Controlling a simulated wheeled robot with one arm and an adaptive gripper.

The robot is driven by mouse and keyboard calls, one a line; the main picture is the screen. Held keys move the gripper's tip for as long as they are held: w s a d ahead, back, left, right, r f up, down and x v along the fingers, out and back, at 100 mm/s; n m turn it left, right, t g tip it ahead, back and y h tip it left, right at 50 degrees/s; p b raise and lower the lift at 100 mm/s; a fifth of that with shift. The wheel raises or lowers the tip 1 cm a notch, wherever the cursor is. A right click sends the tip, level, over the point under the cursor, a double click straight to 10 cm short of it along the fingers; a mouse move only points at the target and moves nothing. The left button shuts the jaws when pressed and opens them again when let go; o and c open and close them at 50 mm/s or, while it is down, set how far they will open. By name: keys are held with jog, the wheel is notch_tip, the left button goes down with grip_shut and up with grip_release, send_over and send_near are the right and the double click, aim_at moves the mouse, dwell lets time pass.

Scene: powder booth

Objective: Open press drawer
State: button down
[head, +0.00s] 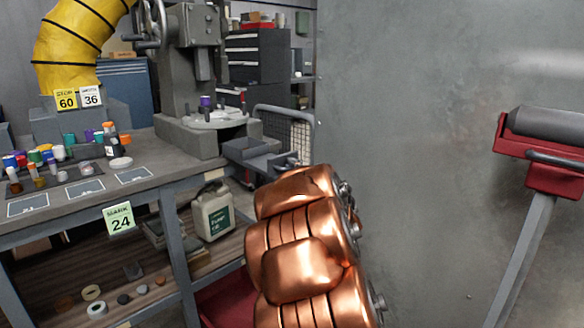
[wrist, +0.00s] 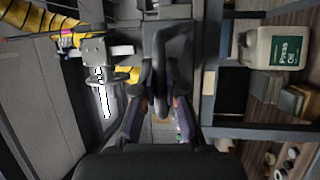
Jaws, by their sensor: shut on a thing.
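The grey press (head: 190,95) stands on the workbench at the left of the head view. Its drawer (head: 262,163) sticks out at the right end of the bench, and its open top shows. My gripper (wrist: 162,104) is shut on the dark looped drawer handle (wrist: 172,50), which rises between its two fingers in the wrist view. In the head view my copper-coloured arm covers most of the gripper and the handle. The inside of the drawer is only partly visible.
The workbench (head: 130,180) holds several coloured jars at the left. A Press Oil jug (head: 213,212) stands on the shelf below, and also shows in the wrist view (wrist: 272,48). A wire-mesh cart (head: 300,130) stands behind the drawer. A red-and-grey roller stand (head: 540,150) is at the right.

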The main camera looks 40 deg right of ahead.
jog(key=c, duration=1.2)
grip_release()
jog(key=v, duration=0.7)
jog(key=shift+s, duration=0.2)
jog(key=shift+a+f, duration=0.15)
jog(key=shift+a, duration=0.05)
